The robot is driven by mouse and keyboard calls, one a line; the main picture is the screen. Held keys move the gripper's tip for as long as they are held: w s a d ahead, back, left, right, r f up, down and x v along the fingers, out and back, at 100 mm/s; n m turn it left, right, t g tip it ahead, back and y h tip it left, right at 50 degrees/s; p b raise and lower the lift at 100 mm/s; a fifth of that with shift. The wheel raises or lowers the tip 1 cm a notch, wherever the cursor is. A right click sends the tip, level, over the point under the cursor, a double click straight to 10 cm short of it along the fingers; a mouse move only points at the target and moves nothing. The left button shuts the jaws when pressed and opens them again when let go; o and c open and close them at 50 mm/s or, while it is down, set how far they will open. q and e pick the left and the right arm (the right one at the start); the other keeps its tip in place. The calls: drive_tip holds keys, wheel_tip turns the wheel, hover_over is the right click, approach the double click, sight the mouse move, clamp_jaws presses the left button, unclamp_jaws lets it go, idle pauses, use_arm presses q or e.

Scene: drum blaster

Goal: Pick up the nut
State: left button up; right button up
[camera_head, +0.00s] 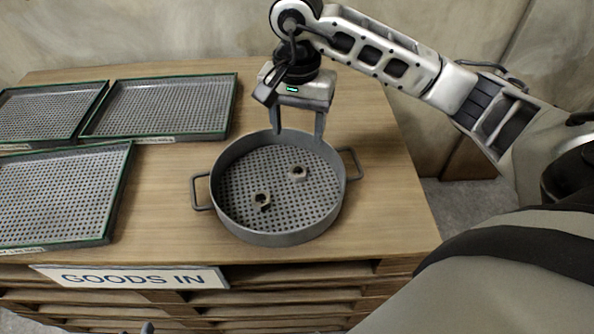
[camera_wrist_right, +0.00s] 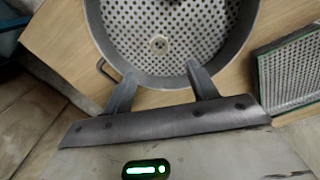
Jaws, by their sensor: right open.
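Two small grey-brown nuts lie apart in a round grey perforated pan with two side handles (camera_head: 230,222). One nut (camera_head: 298,173) is right of the pan's middle, the other nut (camera_head: 262,200) is nearer the front. My right gripper (camera_head: 298,134) is open and empty, pointing down over the pan's far rim, behind both nuts. In the right wrist view, one nut (camera_wrist_right: 159,44) shows on the pan floor beyond the gap between the open fingers (camera_wrist_right: 161,72). A small grey tip at the head view's bottom edge may be my left gripper (camera_head: 148,328); its jaws cannot be made out.
The pan stands on a wooden pallet-like table (camera_head: 160,215). Green-edged perforated trays lie left: a back tray (camera_head: 160,134), a far-left tray (camera_head: 40,143) and a front tray (camera_head: 60,247). A "GOODS IN" sign (camera_head: 130,279) is on the front edge. Bare wood surrounds the pan.

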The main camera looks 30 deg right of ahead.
hover_over(297, 171)
wheel_tip(297, 171, down, 5)
drive_tip(key=shift+f, duration=2.9)
drive_tip(key=shift+c, duration=0.4)
drive_tip(key=c, duration=1)
